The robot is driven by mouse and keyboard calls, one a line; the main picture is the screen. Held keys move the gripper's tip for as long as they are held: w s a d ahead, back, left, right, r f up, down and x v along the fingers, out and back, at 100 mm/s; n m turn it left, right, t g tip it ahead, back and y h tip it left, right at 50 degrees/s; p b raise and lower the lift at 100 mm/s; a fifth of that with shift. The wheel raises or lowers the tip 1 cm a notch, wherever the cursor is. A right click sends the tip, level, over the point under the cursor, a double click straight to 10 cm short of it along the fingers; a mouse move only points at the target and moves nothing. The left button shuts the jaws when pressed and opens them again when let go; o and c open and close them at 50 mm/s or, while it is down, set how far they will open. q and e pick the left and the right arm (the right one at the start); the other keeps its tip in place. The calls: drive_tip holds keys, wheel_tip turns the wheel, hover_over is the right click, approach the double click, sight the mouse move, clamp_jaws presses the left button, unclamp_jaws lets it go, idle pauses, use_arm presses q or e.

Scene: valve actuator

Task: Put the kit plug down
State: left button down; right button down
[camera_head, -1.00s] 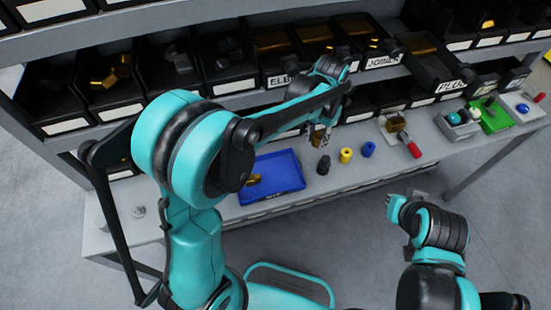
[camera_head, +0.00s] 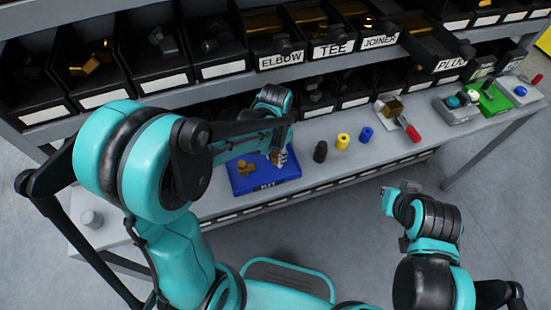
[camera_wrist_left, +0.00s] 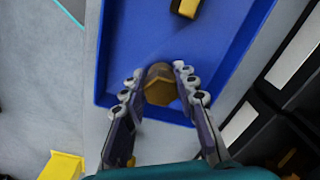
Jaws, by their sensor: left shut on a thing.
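My left gripper (camera_head: 279,157) is over the right part of the blue kit tray (camera_head: 240,190). In the left wrist view the fingers of my left gripper (camera_wrist_left: 158,92) are shut on the brass kit plug (camera_wrist_left: 160,82), which is over the floor of the blue tray (camera_wrist_left: 150,40). I cannot tell whether the plug touches the tray floor. Another brass fitting (camera_head: 245,168) lies in the tray; a brass part (camera_wrist_left: 187,8) also shows at the top of the wrist view. My right gripper (camera_head: 405,189) is away from the bench at the right, its fingers unclear.
A black cylinder (camera_head: 320,152), a yellow one (camera_head: 343,141) and a blue one (camera_head: 366,134) stand right of the tray. A red-handled tool (camera_head: 412,132) and a green tray (camera_head: 494,101) are farther right. Labelled black bins (camera_head: 283,62) line the shelves behind.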

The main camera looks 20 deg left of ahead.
sight(275, 155)
use_arm(q)
drive_tip(key=shift+f, duration=0.15)
drive_tip(key=shift+f, duration=0.1)
drive_tip(key=c, duration=1.2)
unclamp_jaws()
wheel_tip(275, 155, up, 12)
drive_tip(key=p, duration=0.4)
drive_tip(key=s+a+r+n+t, duration=0.1)
drive_tip(key=s+t, duration=0.1)
drive_tip(key=s, duration=0.1)
drive_tip(key=s+a+r+n+t, duration=0.2)
drive_tip(key=s, duration=0.1)
drive_tip(key=s+a+r+n+t, duration=0.1)
drive_tip(key=s+n+t, duration=0.1)
drive_tip(key=s+t, duration=0.1)
drive_tip(key=shift+s+a+r, duration=0.15)
drive_tip(key=shift+s+a, duration=0.1)
drive_tip(key=shift+s, duration=0.15)
